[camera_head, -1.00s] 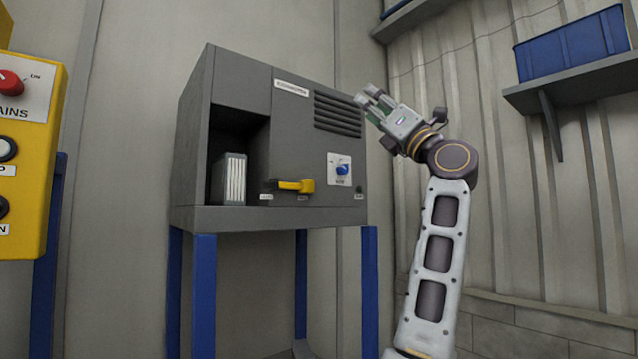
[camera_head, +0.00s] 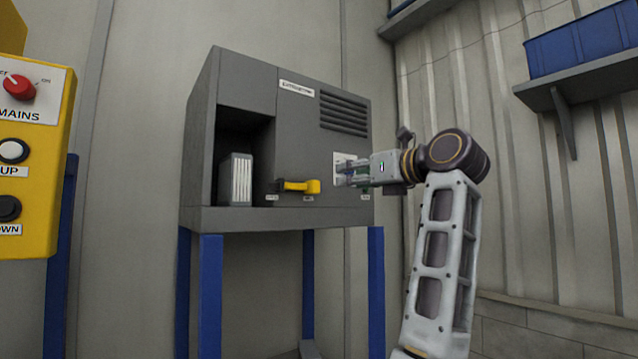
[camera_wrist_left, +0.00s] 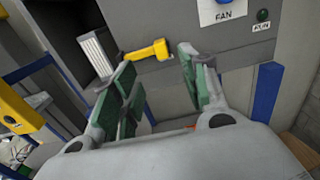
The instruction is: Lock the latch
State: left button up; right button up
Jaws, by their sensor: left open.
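The yellow latch (camera_head: 298,186) is on the lower front of a grey cabinet (camera_head: 280,150), its handle lying roughly level. It also shows in the left wrist view (camera_wrist_left: 148,50), beyond and between my fingertips. My left gripper (camera_head: 345,174) is in front of the cabinet, to the right of the latch, and hides most of the fan knob plate. In the left wrist view its green-padded fingers (camera_wrist_left: 157,64) are apart, with nothing held between them. My right gripper is out of view.
A pale ribbed block (camera_head: 235,180) stands in the cabinet's open bay, left of the latch. The cabinet stands on blue legs (camera_head: 210,295). A yellow control box (camera_head: 40,150) is at far left. A shelf (camera_head: 580,85) with a blue bin (camera_head: 585,42) is at upper right.

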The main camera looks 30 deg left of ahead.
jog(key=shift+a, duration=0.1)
pick_arm(q)
jog(key=p, duration=0.1)
send_near(316, 182)
jog(key=x, duration=0.6)
jog(key=shift+w+a+r, duration=0.1)
jog(key=shift+w+a, duration=0.1)
jog(key=shift+a, duration=0.05)
jog(key=shift+p+x, duration=0.4)
jog(key=shift+x, duration=0.55)
jog(key=shift+w+a, duration=0.1)
jog(key=shift+a, duration=0.15)
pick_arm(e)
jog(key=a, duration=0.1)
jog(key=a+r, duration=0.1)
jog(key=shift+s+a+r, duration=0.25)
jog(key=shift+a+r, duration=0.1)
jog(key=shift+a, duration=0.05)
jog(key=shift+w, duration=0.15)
pick_arm(q)
grip_shut()
